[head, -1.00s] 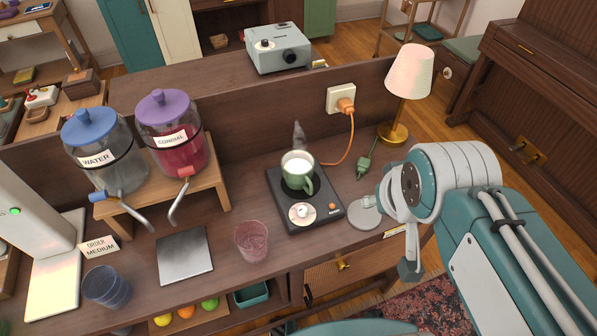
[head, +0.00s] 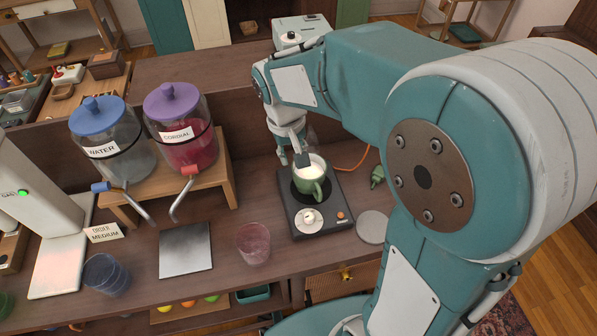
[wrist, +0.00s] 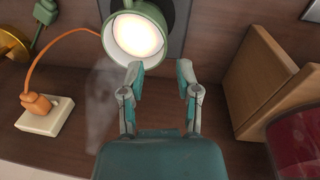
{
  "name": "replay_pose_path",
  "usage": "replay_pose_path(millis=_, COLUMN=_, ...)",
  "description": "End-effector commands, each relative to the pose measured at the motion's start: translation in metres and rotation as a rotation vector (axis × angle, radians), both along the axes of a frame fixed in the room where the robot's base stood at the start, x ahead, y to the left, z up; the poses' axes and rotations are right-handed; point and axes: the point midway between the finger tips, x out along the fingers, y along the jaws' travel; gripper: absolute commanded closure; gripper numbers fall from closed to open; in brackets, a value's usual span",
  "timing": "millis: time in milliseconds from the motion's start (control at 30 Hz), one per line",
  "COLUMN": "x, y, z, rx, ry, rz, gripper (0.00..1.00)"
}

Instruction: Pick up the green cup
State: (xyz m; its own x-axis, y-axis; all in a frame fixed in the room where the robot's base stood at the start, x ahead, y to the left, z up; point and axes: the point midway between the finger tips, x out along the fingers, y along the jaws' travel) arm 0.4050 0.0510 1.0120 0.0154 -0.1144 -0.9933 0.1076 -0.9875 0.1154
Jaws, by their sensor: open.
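My gripper (head: 292,158) is open and empty, reaching down at the cup's back-left side in the head view. In the wrist view the cup (wrist: 108,42) is at the top, beyond my gripper (wrist: 160,72). The left finger tip is close to or overlapping the cup's rim; I cannot tell if it touches. The cup is not between the fingers.
Left of the hot plate are a pink glass (head: 253,245), a metal plate (head: 186,250) and the cordial dispenser (head: 186,140) on a wooden stand. An orange cable runs behind, from a wall socket (wrist: 45,116).

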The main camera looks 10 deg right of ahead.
Motion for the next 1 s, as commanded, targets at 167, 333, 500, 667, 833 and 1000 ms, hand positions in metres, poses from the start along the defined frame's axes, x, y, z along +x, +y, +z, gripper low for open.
replay_pose_path(millis=167, x=0.001, y=-0.001, z=-0.019, rx=-0.004, ry=0.01, rz=0.0, gripper=0.58)
replay_pose_path(millis=333, x=0.001, y=-0.004, z=-0.047, rx=-0.004, ry=0.01, rz=0.001, gripper=0.58)
replay_pose_path(millis=500, x=0.001, y=-0.005, z=-0.06, rx=-0.003, ry=0.006, rz=0.001, gripper=0.58)
replay_pose_path(millis=667, x=0.0, y=-0.005, z=-0.082, rx=-0.003, ry=0.009, rz=0.002, gripper=0.58)
replay_pose_path(millis=833, x=0.0, y=-0.007, z=-0.105, rx=-0.003, ry=0.008, rz=0.001, gripper=0.58)
replay_pose_path(millis=1000, x=0.001, y=-0.007, z=-0.11, rx=-0.002, ry=0.004, rz=0.002, gripper=0.58)
